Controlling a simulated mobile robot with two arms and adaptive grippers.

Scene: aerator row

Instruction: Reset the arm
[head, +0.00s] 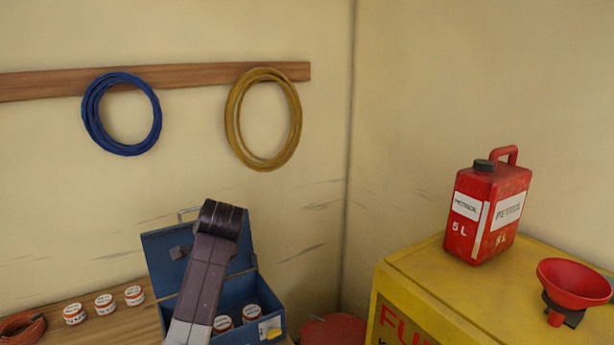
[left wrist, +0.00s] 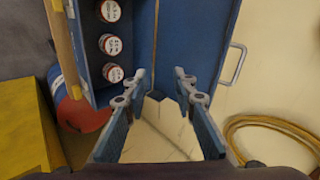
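My left gripper (left wrist: 160,80) shows in the left wrist view with its two blue-grey fingers spread apart and nothing held between them. It is close to the open blue toolbox (left wrist: 86,40), whose wall and lid fill the upper part of that view. In the head view, one of my arm's dark links (head: 205,275) rises from the bottom edge in front of the toolbox (head: 160,248) and hides part of it. The fingers do not show in the head view. My right gripper is in neither view.
Jars (head: 250,313) sit in the toolbox; more jars (head: 104,304) stand left on the wooden surface. A yellow cabinet (head: 412,305) carries a red petrol can (head: 487,212) and red funnel (head: 574,284). Blue (head: 88,120) and yellow (head: 233,120) hoses hang on the wall.

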